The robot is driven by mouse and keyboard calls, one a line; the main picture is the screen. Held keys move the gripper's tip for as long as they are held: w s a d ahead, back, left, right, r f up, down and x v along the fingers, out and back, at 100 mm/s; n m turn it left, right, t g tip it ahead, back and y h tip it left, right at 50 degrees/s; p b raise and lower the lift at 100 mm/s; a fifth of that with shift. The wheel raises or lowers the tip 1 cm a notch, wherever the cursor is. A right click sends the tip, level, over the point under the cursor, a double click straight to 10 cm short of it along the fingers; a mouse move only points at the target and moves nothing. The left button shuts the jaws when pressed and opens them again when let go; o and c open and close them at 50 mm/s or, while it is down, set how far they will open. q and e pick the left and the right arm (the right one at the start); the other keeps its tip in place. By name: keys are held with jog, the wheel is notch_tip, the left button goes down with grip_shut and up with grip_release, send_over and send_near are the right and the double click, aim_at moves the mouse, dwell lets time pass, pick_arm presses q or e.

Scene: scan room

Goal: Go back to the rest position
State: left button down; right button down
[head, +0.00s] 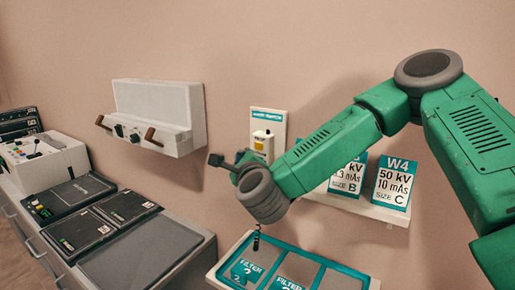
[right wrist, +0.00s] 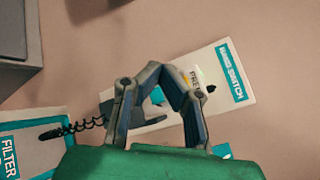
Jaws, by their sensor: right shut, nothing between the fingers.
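My right arm, green with grey joints, reaches in from the right in the head view. Its right gripper (head: 222,161) is in front of the wall, just left of the hand switch panel (head: 283,122). In the right wrist view the fingers of the right gripper (right wrist: 162,72) meet at their tips, with nothing held between them. Behind them the hand switch panel (right wrist: 218,62) shows its teal label, and the fingers partly cover it. My left gripper is in neither view.
A filter tray (head: 214,275) stands below my right wrist. A shelf with cards (head: 392,184) is behind the forearm. A wall unit with two brown handles (head: 158,105) is on the left, above a grey counter (head: 190,262) with a control console (head: 45,160). Bare wall separates them.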

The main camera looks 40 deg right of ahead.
jog(key=shift+f, duration=0.1)
dwell(0.3)
jog(key=s+a+f+n+g+y+b, duration=0.2)
jog(key=s+a+f+n, duration=0.3)
jog(key=f, duration=0.6)
jog(key=s+a+f+n+g+y+b, duration=0.2)
jog(key=s+a+f+n+y, duration=0.15)
jog(key=f+n, duration=0.5)
jog(key=s+a+f+n+g+y+b, duration=0.2)
jog(key=s+a+f+n, duration=0.2)
jog(key=f, duration=0.8)
jog(key=s+d+f+n+g+b, duration=0.1)
jog(key=s+f+n+g, duration=0.2)
jog(key=s+f, duration=0.3)
jog(key=s+d+f+n+g+b, duration=0.2)
jog(key=s+f+n, duration=0.3)
jog(key=s, duration=0.6)
jog(key=s+d+f+n+g+h+b, duration=0.1)
jog(key=s+f+n+g, duration=0.3)
jog(key=s, duration=0.5)
notch_tip(320, 180, down, 3)
jog(key=shift+d+r+n+b, duration=0.2)
jog(key=shift+d+n+b, duration=0.25)
jog(key=shift+d+n, duration=0.3)
jog(key=shift+w+a, duration=0.1)
jog(key=shift+w, duration=0.1)
